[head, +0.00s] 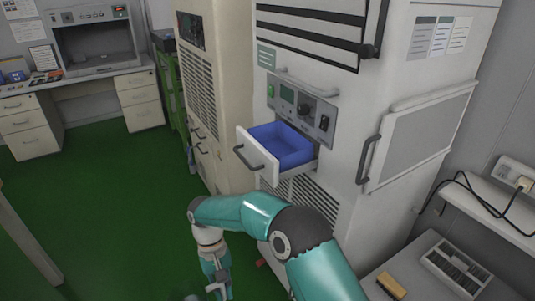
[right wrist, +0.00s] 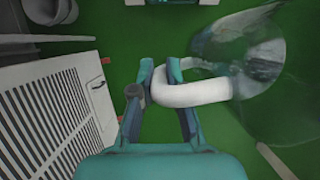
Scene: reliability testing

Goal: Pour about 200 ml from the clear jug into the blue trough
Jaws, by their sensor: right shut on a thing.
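The blue trough (head: 290,150) sits in a pulled-out white drawer of the tall white machine in the head view, open at the top. My right gripper (head: 218,284) is low in front of the machines, below and to the left of the trough. In the right wrist view my right gripper (right wrist: 159,72) is shut on the white handle (right wrist: 205,94) of the clear jug (right wrist: 240,60). The jug's transparent body hangs to the right of the fingers, over green floor. How much liquid it holds is unclear. My left gripper is not in view.
The drawer front with its dark handle (head: 254,160) juts toward the left. A beige cabinet (head: 205,90) stands beside the white machine. A bench at lower right holds a brush (head: 391,285) and a slotted tray (head: 455,264). Green floor (head: 110,200) at left is clear.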

